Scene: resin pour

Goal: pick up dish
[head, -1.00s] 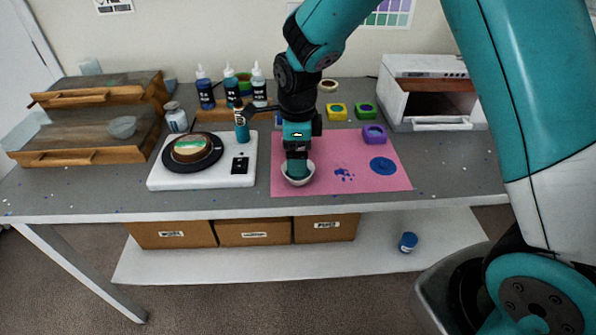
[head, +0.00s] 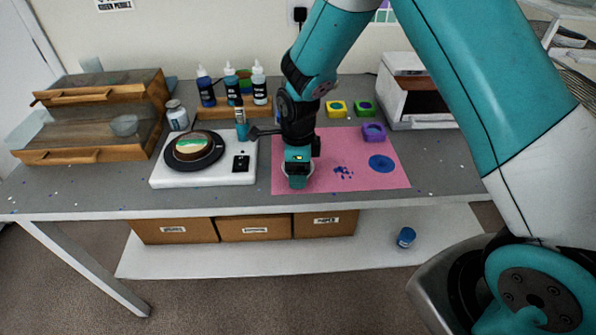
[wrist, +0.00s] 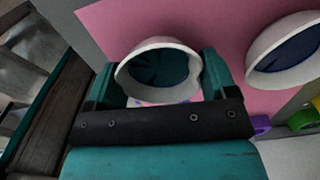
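A white round dish (wrist: 160,48) with a dark teal inside shows in the wrist view, between the two teal fingers of my gripper (wrist: 158,78). A finger is close at each side of its rim; I cannot tell whether they press on it. In the head view, my gripper (head: 297,178) is low over the left part of the pink mat (head: 335,145). It hides most of the dish there, and only slivers of white rim show beside it. A second white-rimmed round thing with dark blue inside (wrist: 290,50) is at the right of the wrist view.
A white scale (head: 205,180) with a black turntable stands left of the mat. Coloured bottles (head: 230,85) stand behind. A purple mold (head: 374,132) and a blue disc (head: 382,163) are on the mat's right. A wooden rack (head: 90,120) and a white oven-like box (head: 410,90) flank the table.

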